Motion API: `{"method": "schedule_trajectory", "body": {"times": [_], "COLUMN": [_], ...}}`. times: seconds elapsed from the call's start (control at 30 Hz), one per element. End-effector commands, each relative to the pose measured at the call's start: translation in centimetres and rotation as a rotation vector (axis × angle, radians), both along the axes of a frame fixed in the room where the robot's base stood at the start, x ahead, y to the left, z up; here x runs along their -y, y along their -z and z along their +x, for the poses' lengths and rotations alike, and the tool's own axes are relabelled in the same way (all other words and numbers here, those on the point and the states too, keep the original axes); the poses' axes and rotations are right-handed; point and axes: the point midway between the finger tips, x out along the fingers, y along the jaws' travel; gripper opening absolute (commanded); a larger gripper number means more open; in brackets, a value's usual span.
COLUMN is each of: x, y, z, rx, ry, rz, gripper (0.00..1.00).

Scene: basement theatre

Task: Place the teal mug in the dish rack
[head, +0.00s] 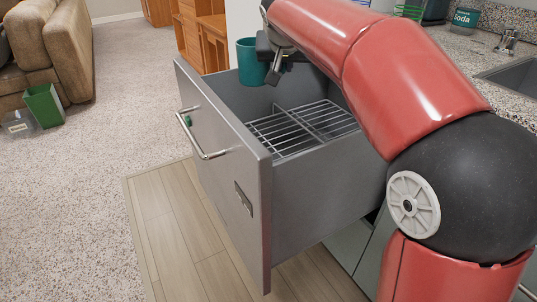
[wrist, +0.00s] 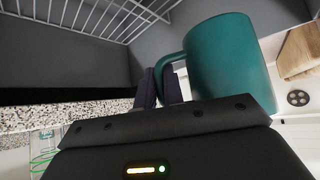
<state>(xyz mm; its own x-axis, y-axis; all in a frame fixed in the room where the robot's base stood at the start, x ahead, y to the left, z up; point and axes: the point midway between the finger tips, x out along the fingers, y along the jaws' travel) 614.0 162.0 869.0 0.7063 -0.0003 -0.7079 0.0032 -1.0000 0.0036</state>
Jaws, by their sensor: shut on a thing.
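The teal mug (head: 250,63) is held at the far left end of the open grey drawer, above its rim and apart from the rack. It looks upright in the head view. My gripper (head: 276,68) is shut on the mug, at its handle side. In the wrist view the mug (wrist: 228,62) fills the upper right, and its handle reaches between the dark fingers of my gripper (wrist: 160,86). The dish rack (head: 300,126) is a wire rack inside the drawer, lower and to the right of the mug. Its wires (wrist: 95,18) also show in the wrist view. My arm hides part of the drawer.
The drawer's tall front panel (head: 222,165) has a metal handle (head: 200,137). A speckled counter (head: 505,72) with a sink and a soda container (head: 466,18) is at the right. A green bin (head: 43,105) stands on carpet at the left. The visible rack is empty.

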Motion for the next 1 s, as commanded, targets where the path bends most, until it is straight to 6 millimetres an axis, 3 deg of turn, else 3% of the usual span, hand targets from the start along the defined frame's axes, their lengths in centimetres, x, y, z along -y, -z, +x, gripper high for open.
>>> {"method": "schedule_trajectory", "body": {"times": [0.17,0.63,1.0], "x": [0.5,0.5,0.5], "y": [1.9,13.8,17.4], "z": [0.6,0.5,0.6], "rx": [0.001,0.0,0.002], "ry": [-0.004,-0.004,-0.004], "rz": [0.008,0.006,0.006], "gripper": [0.0,0.0,0.0]}}
